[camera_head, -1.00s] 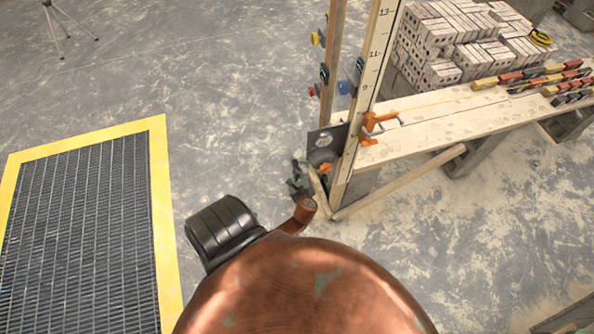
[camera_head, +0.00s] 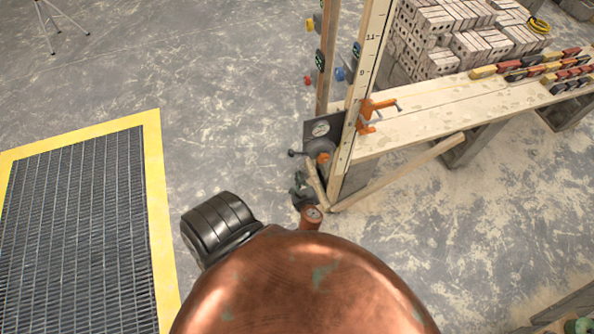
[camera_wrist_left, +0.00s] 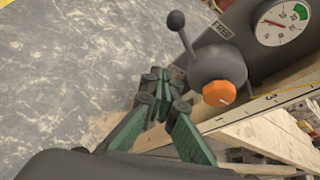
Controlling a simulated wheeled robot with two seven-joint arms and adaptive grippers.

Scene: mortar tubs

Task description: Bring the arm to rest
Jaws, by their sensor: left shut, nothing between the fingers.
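My left gripper (camera_head: 301,190) is low at the foot of a wooden frame in the head view, just below a dark panel (camera_head: 338,124) with a round gauge. In the left wrist view its green fingers (camera_wrist_left: 158,100) are closed together with nothing between them. The panel's lever with a dark ball knob (camera_wrist_left: 176,20) and a round hub with an orange cap (camera_wrist_left: 219,93) stand beyond the fingertips, seemingly apart from them. The gauge (camera_wrist_left: 283,23) has a red needle and a green sector. My right gripper is in neither view.
A plank bench (camera_head: 440,115) with an orange clamp (camera_head: 371,114) runs to the right. Brick stacks (camera_head: 450,40) stand behind it. A yellow-edged grate (camera_head: 152,165) lies at left. A tripod (camera_head: 48,25) is at the top left. The floor between is bare.

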